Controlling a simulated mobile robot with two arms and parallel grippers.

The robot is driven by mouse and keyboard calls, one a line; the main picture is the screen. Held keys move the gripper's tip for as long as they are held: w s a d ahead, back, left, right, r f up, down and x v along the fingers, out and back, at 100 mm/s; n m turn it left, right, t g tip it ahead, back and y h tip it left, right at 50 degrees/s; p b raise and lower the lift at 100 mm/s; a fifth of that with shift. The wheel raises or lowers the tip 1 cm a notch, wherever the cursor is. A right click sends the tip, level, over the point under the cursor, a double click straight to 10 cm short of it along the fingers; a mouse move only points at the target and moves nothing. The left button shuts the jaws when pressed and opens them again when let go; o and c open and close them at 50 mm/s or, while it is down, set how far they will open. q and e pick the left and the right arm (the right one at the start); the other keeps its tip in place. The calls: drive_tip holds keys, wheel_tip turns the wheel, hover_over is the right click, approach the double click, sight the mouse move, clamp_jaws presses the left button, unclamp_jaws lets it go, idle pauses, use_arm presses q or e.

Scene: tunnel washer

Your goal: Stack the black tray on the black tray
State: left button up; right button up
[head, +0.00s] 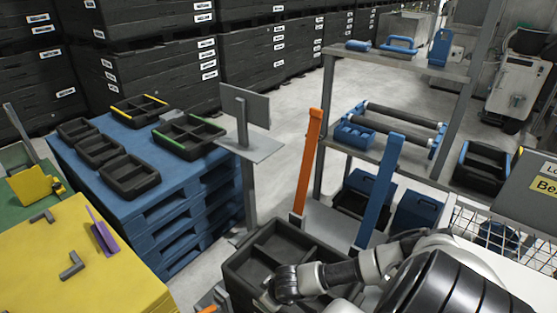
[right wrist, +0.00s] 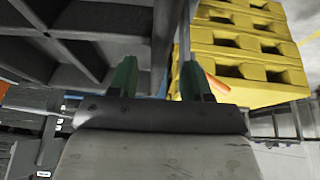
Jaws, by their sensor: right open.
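A large black divided tray (head: 240,268) stands at the bottom centre of the head view, partly hidden by my right arm. My right gripper reaches over its near part. In the right wrist view my right gripper (right wrist: 160,80) is open, with two green fingers apart. A dark tray with dividers (right wrist: 75,30) fills the upper left there, and its wall (right wrist: 165,30) appears between the fingertips; contact cannot be told. Smaller black trays lie on the blue pallet: plain ones (head: 131,178), one with yellow edges (head: 140,108) and one with green edges (head: 190,135). My left gripper is not in view.
The blue pallet stack (head: 185,205) stands left, with a grey sign post (head: 248,190) beside it. A yellow surface (head: 95,275) is at lower left. An orange post (head: 307,165), a blue post (head: 380,190) and a shelf rack (head: 400,60) stand right.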

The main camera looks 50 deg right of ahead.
drive_tip(key=v, duration=1)
drive_tip(key=shift+s, duration=0.1)
